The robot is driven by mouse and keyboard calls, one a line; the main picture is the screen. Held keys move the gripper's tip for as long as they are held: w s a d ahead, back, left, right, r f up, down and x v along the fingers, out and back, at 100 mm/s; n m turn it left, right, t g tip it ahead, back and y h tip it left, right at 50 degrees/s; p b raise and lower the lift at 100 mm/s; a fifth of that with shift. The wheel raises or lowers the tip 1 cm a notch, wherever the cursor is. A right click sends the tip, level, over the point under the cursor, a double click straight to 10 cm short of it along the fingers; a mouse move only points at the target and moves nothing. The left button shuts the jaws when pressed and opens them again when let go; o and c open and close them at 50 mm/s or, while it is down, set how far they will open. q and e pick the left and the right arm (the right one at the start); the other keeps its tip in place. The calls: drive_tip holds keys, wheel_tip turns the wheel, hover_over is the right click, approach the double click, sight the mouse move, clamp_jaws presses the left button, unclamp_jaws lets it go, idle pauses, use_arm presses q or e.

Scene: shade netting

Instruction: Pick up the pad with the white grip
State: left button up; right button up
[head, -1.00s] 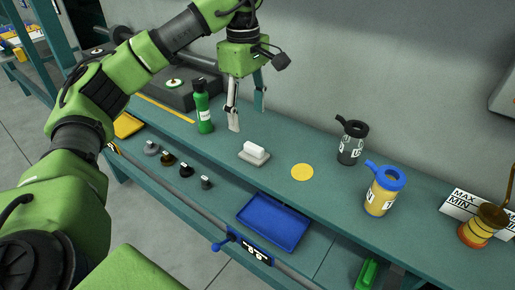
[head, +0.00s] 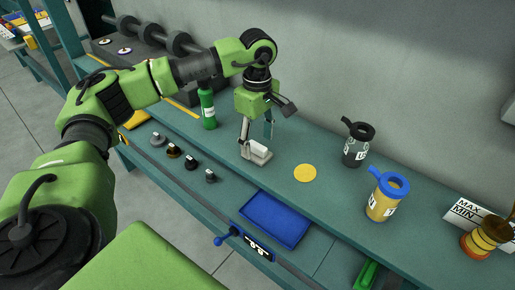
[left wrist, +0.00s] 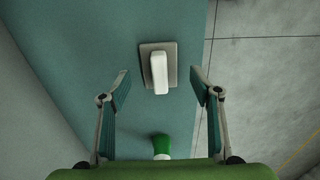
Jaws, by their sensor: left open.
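The pad (head: 262,158) is a flat grey plate with a white block grip (head: 259,147) on top. It lies on the teal shelf, beside the green bottle's side of the yellow disc. My left gripper (head: 256,145) is open at the pad, pointing down, and partly covers it in the head view. In the left wrist view the pad (left wrist: 171,82) lies flat between and a little beyond the two open fingertips (left wrist: 160,75), with its white grip (left wrist: 159,73) apart from both. My right gripper is not in view.
A green bottle (head: 208,110) stands behind the gripper. A yellow disc (head: 305,173), a dark jug (head: 357,145) and a yellow jug with a blue top (head: 383,197) are to the right. Several small knobs and a blue tray (head: 273,220) are at the front, lower down.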

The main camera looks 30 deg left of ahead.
use_arm(q)
drive_tip(key=shift+f, duration=1.3)
drive_tip(key=shift+r, duration=0.1)
drive_tip(key=c, duration=1.2)
drive_tip(key=shift+r, duration=0.1)
